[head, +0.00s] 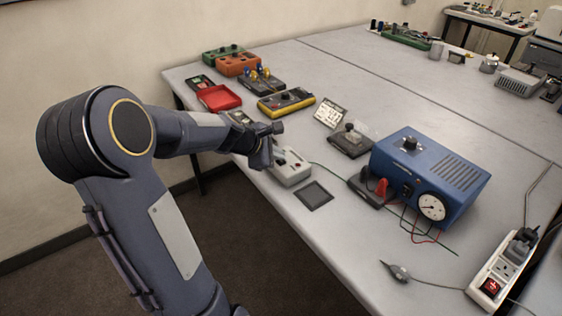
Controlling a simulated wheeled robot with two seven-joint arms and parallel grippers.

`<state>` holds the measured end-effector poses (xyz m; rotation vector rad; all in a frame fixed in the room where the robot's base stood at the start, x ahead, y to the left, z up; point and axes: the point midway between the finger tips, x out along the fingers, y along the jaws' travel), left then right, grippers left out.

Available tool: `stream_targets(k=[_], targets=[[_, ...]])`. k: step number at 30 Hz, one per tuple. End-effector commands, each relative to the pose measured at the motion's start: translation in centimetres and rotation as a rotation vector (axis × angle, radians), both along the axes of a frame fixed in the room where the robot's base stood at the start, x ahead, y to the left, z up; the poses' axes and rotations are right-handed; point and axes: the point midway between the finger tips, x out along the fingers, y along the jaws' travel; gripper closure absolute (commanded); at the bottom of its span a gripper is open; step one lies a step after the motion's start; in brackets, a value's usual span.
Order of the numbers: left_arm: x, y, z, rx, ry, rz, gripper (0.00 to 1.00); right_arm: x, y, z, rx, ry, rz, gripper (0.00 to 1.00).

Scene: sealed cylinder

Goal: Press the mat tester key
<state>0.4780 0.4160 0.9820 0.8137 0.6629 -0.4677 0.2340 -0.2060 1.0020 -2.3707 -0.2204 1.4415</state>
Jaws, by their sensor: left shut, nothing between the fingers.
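My left arm comes in from the left and reaches over the table's near left edge. Its gripper (268,158) is shut with nothing in it, just left of a small light-grey box (293,173) that I take for the mat tester. The gripper overlaps the left end of this box in the picture; I cannot tell whether they touch. A dark square pad (314,196) lies flat in front of the box. My right gripper is not in view.
A blue instrument (440,175) with a dial stands to the right, with red and black leads beside it. A dark block (350,141) and a small sign (331,112) stand behind the box. A yellow meter (287,102) and red tray (219,98) lie further back. A power strip (492,277) is front right.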

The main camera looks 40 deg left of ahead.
Motion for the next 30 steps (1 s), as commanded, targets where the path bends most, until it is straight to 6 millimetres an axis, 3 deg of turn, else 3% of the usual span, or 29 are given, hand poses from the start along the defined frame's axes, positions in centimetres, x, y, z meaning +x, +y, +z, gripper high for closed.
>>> stream_targets(k=[20, 30], targets=[[0.0, 0.0, -0.5, 0.0, 0.001, -0.001, 1.0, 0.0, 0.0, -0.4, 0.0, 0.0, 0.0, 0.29], [0.0, 0.0, 1.1, 0.0, 0.001, -0.001, 1.0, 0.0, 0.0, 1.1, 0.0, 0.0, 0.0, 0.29]])
